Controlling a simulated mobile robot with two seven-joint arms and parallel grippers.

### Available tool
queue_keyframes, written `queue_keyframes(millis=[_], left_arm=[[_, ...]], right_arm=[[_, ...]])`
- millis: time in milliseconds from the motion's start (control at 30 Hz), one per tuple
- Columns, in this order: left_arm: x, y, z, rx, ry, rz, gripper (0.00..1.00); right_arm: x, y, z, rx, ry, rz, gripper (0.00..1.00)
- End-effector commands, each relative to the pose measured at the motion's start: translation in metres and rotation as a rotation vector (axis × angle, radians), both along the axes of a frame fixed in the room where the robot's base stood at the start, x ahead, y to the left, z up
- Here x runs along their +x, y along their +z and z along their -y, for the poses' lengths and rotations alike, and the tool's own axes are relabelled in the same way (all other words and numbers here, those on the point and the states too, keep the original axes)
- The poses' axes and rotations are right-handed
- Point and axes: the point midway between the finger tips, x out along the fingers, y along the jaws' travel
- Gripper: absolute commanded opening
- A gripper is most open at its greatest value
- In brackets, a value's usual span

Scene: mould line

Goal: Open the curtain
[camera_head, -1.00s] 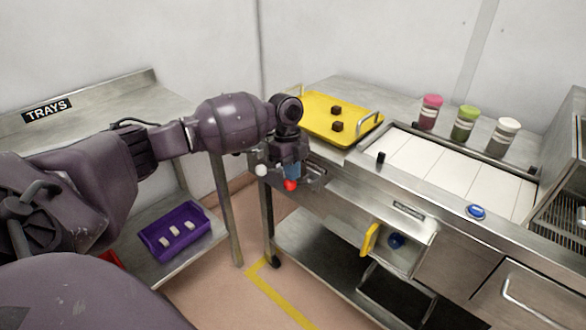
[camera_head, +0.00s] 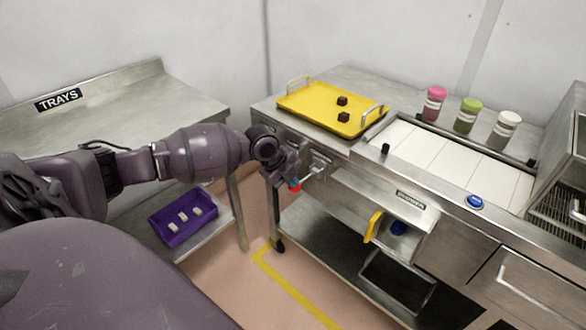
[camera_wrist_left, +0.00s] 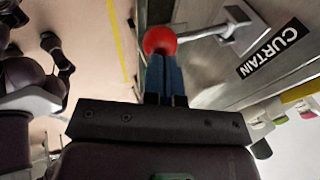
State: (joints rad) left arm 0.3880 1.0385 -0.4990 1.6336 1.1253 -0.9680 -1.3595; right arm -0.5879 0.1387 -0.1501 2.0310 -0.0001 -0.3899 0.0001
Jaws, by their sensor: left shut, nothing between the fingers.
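The curtain lever has a red ball knob (camera_head: 295,187) on a metal rod (camera_head: 311,174), at the left part of the steel counter's front. In the left wrist view, the red knob (camera_wrist_left: 160,40) is right at my fingertips, and the rod runs right to a bracket beside the CURTAIN label (camera_wrist_left: 270,50). My left gripper (camera_head: 292,181) is shut with nothing between its blue fingers. Its tips (camera_wrist_left: 163,58) are against or just short of the knob; I cannot tell if they touch. I cannot make out the curtain itself. My right gripper is not in view.
A yellow tray (camera_head: 305,101) with two dark cubes lies on the counter above the lever. A purple tray (camera_head: 163,233) sits on the left table's shelf (camera_head: 205,236). Floor shows between the tables.

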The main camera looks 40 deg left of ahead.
Motion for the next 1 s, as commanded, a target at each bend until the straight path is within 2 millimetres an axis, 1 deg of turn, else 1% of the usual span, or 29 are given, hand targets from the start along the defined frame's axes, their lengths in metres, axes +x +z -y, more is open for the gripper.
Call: queue_keyframes(millis=[33,267,300,567,1000], left_arm=[[-0.005,-0.01,0.0,-0.004,0.0,0.038,0.0],[-0.01,-0.039,-0.001,-0.02,0.0,0.245,0.0],[-0.007,-0.032,0.0,-0.02,0.0,0.245,0.0],[-0.007,-0.028,-0.001,-0.019,0.001,0.242,0.0],[-0.006,-0.013,0.0,-0.02,0.001,0.242,0.0]], right_arm=[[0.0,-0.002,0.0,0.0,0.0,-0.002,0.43],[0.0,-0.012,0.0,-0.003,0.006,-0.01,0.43],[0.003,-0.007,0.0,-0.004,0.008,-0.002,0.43],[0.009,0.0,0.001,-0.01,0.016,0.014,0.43],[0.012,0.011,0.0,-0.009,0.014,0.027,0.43]])
